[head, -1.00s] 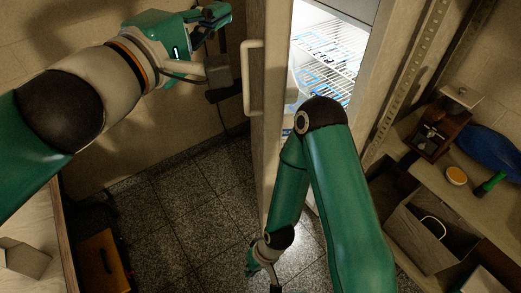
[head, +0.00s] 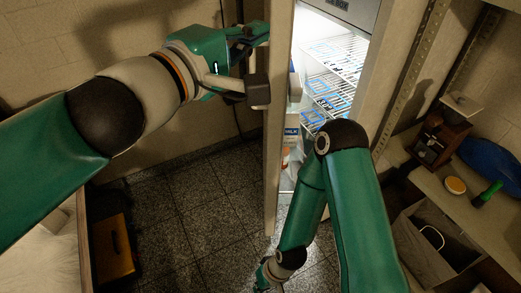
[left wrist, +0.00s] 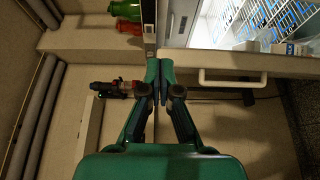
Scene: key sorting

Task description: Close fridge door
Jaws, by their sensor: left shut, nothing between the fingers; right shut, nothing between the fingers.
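The fridge door (head: 279,130) stands open, seen nearly edge-on in the head view, with the lit fridge interior (head: 335,65) to its right. In the left wrist view the door's outer face (left wrist: 285,66) carries a white bar handle (left wrist: 232,82). My left gripper (head: 262,32) is shut and empty at the outer side of the door. In the left wrist view its fingertips (left wrist: 160,66) are left of the handle, close to the door; contact is unclear. My right gripper (head: 264,283) is low at the bottom edge, shut and partly cut off.
A milk carton (head: 291,135) shows behind the door's edge. An orange-brown case (head: 113,248) stands at left. Tiled floor (head: 190,210) is clear between.

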